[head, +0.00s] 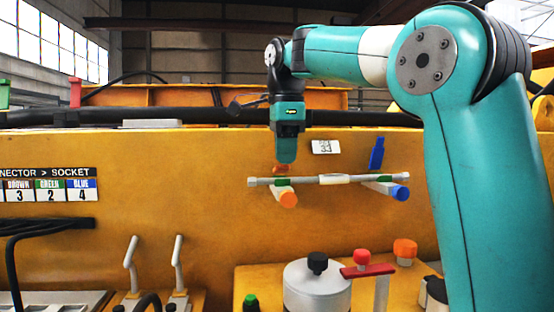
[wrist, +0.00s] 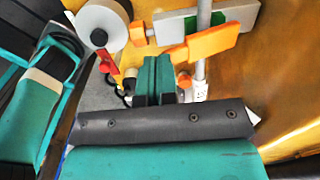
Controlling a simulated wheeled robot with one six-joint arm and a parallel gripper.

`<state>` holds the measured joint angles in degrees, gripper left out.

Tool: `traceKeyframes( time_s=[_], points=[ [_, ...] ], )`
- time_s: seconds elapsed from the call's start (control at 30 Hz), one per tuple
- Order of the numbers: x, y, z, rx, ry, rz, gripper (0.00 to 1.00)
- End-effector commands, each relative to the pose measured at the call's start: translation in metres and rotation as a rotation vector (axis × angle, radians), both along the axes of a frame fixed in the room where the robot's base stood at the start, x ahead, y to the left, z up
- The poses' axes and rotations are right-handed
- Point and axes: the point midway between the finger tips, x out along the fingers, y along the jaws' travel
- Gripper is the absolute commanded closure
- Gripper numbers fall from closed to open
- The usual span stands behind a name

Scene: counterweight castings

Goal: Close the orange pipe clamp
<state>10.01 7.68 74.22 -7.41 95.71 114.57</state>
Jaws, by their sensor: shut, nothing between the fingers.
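The orange pipe clamp (head: 288,199) sits near the left end of a horizontal grey-white pipe (head: 335,180) on the yellow casting. Its green part lies at the pipe, and a small orange piece shows just above, under my gripper tip. My gripper (head: 286,160) points down over the clamp, with its fingers together and empty. In the wrist view, the fingers (wrist: 156,62) are beside the clamp's long orange bar (wrist: 205,45), near a small orange piece at their right. I cannot tell whether the fingers touch the clamp. My gripper partly hides it.
A blue clamp (head: 400,192) with an upright blue lever (head: 376,152) is at the pipe's right end. Below stand a white cylinder (head: 317,290) with a black knob, a red handle (head: 367,270) and an orange knob (head: 405,249). Two levers (head: 178,262) stand at lower left.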

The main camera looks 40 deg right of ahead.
Motion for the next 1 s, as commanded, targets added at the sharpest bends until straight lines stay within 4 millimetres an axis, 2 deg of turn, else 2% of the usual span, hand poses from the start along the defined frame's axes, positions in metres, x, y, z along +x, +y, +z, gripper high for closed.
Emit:
traceKeyframes(
  time_s=[0.03,0.33,1.0],
  points=[
    [-0.002,0.001,-0.009,0.0,0.0,0.0,1.0],
    [-0.007,0.004,-0.021,0.0,0.0,-0.002,1.0],
    [-0.008,0.006,-0.026,0.0,0.003,0.0,1.0]
  ],
)
